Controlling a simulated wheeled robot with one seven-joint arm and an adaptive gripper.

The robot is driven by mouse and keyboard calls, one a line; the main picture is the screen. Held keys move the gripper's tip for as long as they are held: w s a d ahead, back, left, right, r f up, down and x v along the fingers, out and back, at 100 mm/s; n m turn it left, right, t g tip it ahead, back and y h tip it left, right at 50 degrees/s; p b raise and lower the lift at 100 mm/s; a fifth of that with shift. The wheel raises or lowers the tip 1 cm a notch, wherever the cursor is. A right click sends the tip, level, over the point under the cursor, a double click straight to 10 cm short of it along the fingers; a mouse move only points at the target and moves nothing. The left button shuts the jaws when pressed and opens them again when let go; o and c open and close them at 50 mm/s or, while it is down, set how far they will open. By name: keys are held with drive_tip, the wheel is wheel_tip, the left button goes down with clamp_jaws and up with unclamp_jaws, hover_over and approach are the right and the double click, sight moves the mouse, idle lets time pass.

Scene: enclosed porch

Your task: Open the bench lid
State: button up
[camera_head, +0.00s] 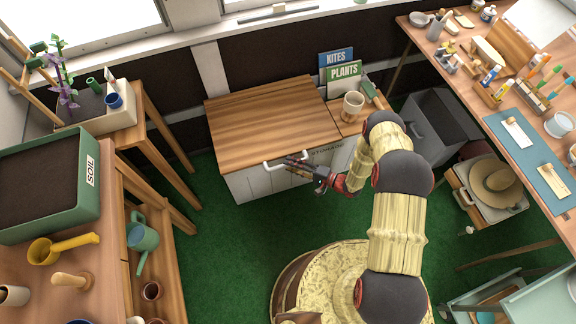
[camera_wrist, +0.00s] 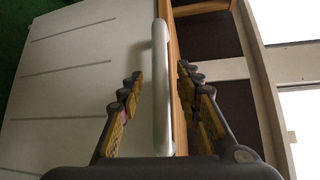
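The bench has a wooden slatted lid (camera_head: 262,118), lying flat and closed on a pale front (camera_head: 262,182). A white bar handle (camera_head: 274,164) sits at the lid's front edge. My gripper (camera_head: 296,167) is at the handle's right part, reaching in from the right. In the wrist view, my gripper (camera_wrist: 163,90) has its fingers apart, with the handle (camera_wrist: 160,70) running between them. I cannot tell whether either finger touches the handle.
A grey bin (camera_head: 432,125) is further right. A table with a soil planter (camera_head: 50,180) and a watering can (camera_head: 142,236) are on the left. Green floor is clear before the bench.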

drive_tip(key=shift+x, duration=0.9)
drive_tip(key=shift+c, duration=1.3)
clamp_jaws()
